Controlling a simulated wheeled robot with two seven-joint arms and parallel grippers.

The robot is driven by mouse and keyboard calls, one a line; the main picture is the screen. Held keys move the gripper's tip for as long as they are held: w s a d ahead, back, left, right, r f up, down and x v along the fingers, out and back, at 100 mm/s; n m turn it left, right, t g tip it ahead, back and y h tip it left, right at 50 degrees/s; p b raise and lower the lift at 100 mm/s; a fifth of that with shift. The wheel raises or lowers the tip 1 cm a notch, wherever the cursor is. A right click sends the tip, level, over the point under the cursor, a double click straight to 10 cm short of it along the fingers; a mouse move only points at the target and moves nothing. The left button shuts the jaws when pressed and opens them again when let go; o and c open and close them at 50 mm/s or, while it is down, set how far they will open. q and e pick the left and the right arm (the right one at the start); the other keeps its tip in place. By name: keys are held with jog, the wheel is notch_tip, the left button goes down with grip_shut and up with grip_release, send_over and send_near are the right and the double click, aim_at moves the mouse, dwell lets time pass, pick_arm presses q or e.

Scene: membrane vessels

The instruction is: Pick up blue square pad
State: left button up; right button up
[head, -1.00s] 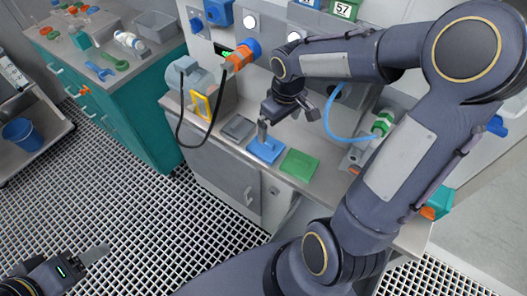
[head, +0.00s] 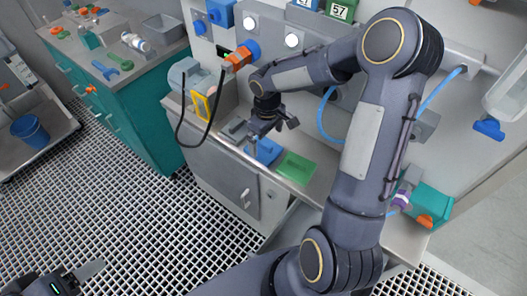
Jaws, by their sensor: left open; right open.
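The blue square pad (head: 267,153) lies on the metal counter (head: 318,187), between a grey pad (head: 236,128) on its left and a green pad (head: 296,168) on its right. My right gripper (head: 270,137) is open above the blue pad, pointing down, and hides part of it. I cannot tell whether its fingers touch the pad. My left gripper (head: 88,271) is open and empty, low at the left edge over the grated floor, far from the pads; only part of it shows.
A pump-like grey device (head: 187,78) with a yellow frame (head: 201,106) and a black cable stands left of the pads. A teal cabinet (head: 143,115) with tools on top is at the left. A blue hose (head: 325,112) hangs behind my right arm.

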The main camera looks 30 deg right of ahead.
aim_at(265, 144)
jog(key=f+b, duration=0.2)
jog(key=f, duration=0.1)
jog(key=f+b, duration=0.1)
jog(key=f, duration=0.1)
jog(key=shift+w, duration=0.25)
jog(key=shift+r, duration=0.1)
jog(key=c, duration=1)
